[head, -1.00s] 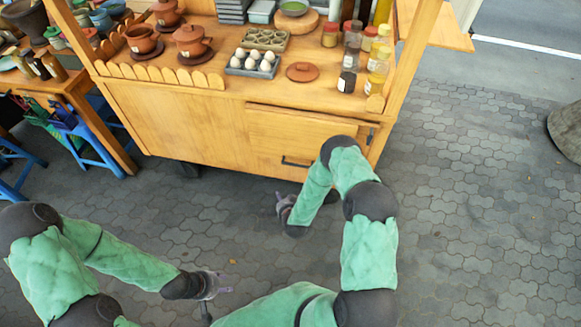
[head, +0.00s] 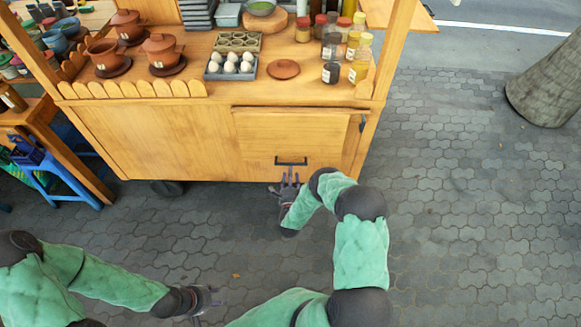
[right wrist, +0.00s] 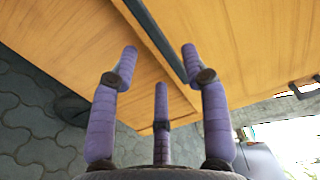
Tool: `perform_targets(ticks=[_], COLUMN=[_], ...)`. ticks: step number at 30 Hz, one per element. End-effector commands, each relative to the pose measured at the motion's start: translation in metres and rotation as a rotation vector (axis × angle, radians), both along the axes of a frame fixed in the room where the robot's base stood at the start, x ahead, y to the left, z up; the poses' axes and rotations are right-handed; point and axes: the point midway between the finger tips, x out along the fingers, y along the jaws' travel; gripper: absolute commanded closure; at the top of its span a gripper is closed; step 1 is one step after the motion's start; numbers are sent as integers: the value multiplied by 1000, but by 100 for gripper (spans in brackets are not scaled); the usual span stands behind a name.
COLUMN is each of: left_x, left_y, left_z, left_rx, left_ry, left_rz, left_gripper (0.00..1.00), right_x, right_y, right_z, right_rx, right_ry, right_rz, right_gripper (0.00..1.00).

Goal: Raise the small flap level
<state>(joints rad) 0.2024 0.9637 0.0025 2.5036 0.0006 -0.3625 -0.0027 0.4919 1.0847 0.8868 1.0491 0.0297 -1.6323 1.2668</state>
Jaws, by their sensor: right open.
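A rectangular wooden panel (head: 292,140) with a black bar handle (head: 291,161) hangs upright on the cart's front, at the right; I take it for the small flap. A dark line runs along its top edge. My right gripper (head: 288,176) is open and empty just below the handle, fingers pointing at the cart. In the right wrist view, the right gripper's purple fingers (right wrist: 160,65) are spread before the wooden front, and the handle (right wrist: 305,86) shows at the right edge. Contact with the wood cannot be told. My left gripper (head: 208,298) is open and empty, low over the paving.
The wooden cart top (head: 225,92) carries clay pots, an egg tray (head: 231,66), a clay lid (head: 284,69) and several spice jars (head: 345,57). A blue stool (head: 68,188) stands at the left. A trunk (head: 545,85) stands far right. Paving before the cart is free.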

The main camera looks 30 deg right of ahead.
Motion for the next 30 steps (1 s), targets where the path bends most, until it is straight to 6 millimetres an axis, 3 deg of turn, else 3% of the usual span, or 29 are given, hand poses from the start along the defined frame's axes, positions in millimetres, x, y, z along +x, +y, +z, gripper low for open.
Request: perform_targets(ticks=[3,10,23,28,30], left_x=[0,0,0,0,0], left_y=[0,0,0,0,0], left_z=[-11,-20,-22,-22,-22], left_rx=[0,0,0,0,0], left_ry=[0,0,0,0,0], left_rz=[0,0,0,0,0], left_gripper=[60,60,60,60,60], right_x=[19,43,51,51,50], right_y=[-12,-26,-31,-31,-31], right_z=[-2,-2,0,0,0], right_rx=[-1,0,0,0,0], right_ry=[-2,1,2,2,2], right_rz=[-1,0,0,0,0], right_gripper=[54,54,54,99,100])
